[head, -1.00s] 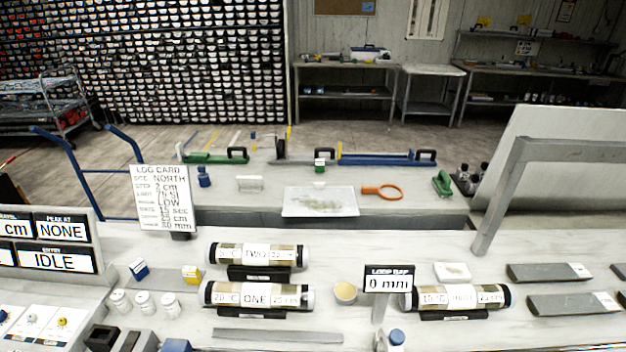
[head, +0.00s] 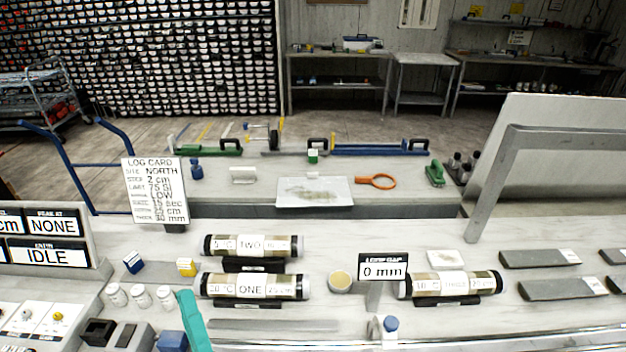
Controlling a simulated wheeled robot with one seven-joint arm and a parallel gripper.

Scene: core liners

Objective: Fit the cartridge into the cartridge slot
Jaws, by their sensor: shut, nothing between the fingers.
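No part is labelled as the cartridge. Two small blocks that could be it stand on the bench at left: a blue one with a white face (head: 133,262) and a yellow one with a white face (head: 186,267). A grey housing at the lower left has a square black opening (head: 97,332) and a narrow dark slot (head: 126,335); I cannot tell which is the cartridge slot. My teal gripper (head: 185,296) rises from the bottom edge, just right of a blue block (head: 172,341). It looks shut and empty, apart from both small blocks; its lower part is out of frame.
Several white-capped jars (head: 140,295) stand between the small blocks and the housing. Core liners ONE (head: 250,287) and TWO (head: 250,245) lie on cradles right of them. A flat grey bar (head: 270,325) lies in front. A LOG CARD sign (head: 155,190) stands behind.

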